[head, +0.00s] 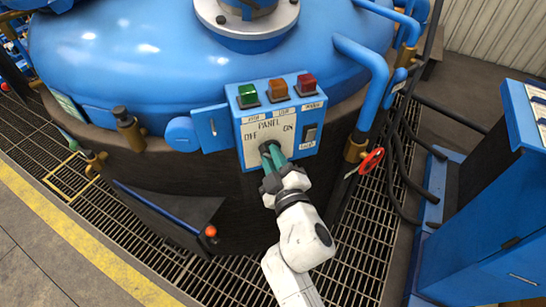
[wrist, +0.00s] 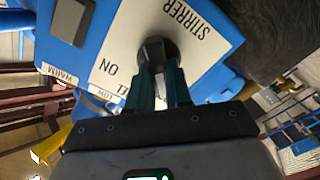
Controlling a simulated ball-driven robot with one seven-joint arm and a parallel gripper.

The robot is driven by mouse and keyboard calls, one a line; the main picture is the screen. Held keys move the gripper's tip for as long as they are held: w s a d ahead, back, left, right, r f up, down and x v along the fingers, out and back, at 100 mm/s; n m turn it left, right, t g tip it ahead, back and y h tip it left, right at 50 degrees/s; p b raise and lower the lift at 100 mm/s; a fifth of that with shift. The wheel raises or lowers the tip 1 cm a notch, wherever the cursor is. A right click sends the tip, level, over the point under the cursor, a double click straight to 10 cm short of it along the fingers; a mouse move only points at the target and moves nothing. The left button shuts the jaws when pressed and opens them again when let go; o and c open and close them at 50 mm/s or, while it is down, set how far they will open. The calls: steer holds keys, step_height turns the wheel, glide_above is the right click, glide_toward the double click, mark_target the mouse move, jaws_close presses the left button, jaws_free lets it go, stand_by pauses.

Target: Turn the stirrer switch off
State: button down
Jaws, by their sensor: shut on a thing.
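The stirrer switch is a dark rotary knob (wrist: 155,50) on a white plate, with ON lettered beside it and STIRRER near its rim in the wrist view. In the head view the plate reads PANEL, with OFF to the left and ON to the right; the knob (head: 265,146) is partly hidden by my fingers. My gripper (head: 273,157) reaches the panel from below, its green fingers shut on the knob. In the wrist view the fingers (wrist: 161,80) lie on either side of the knob's grip. I cannot tell which label the knob points to.
The blue panel box (head: 236,128) carries green, orange and red lamps (head: 278,90) on top and a dark rocker switch (head: 310,131) at right. A red-handled valve (head: 371,160) and blue pipe stand close right. A red-knobbed lever (head: 210,231) is lower left.

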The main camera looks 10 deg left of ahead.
stand_by(0.3)
steer(key=c, duration=1)
jaws_free()
steer(key=shift+c, duration=0.2)
steer(key=shift+s, duration=0.1)
steer(key=p+v, duration=0.1)
steer(key=v, duration=0.9)
steer(key=shift+s+d, duration=0.2)
steer(key=shift+s, duration=0.1)
